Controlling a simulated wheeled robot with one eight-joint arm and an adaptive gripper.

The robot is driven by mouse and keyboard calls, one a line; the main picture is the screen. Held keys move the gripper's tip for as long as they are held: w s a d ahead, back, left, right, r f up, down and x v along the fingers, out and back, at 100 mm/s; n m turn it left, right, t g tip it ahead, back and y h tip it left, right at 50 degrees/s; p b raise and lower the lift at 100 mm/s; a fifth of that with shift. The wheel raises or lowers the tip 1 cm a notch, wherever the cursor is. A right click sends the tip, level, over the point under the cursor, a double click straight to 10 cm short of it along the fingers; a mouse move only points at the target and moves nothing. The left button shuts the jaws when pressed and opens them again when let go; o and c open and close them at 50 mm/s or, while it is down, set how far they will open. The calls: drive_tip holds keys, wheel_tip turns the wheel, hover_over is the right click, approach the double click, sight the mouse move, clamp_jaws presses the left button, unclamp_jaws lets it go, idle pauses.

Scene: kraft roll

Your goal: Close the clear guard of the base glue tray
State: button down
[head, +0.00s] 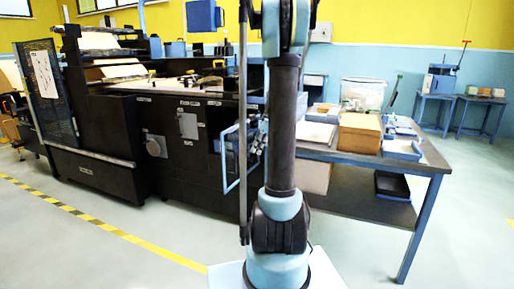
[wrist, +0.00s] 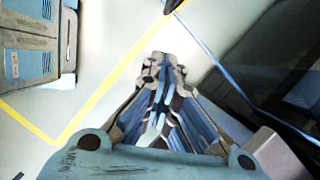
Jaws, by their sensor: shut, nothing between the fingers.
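The guard (head: 228,160) shows in the head view as a light-blue frame with a see-through pane. It stands out from the front of the dark machine, just left of my arm. In the wrist view, a thin blue bar (wrist: 232,72) with a dark end runs down to the right; it looks like an edge of the guard. My gripper (wrist: 165,62) is shut and empty, with its tips left of and apart from that bar in the picture. In the head view my arm hides much of the area around the gripper, and I cannot make out the glue tray.
The dark machine (head: 185,125) fills the left and middle of the head view. A blue-framed table (head: 433,157) with boxes and trays stands close on the right. Open floor (head: 110,245) with a yellow-black line lies in front of the machine.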

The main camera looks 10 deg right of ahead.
drive_tip(key=a+f, duration=0.5)
drive_tip(key=a, duration=0.1)
drive_tip(key=shift+w+f, duration=0.3)
idle(0.4)
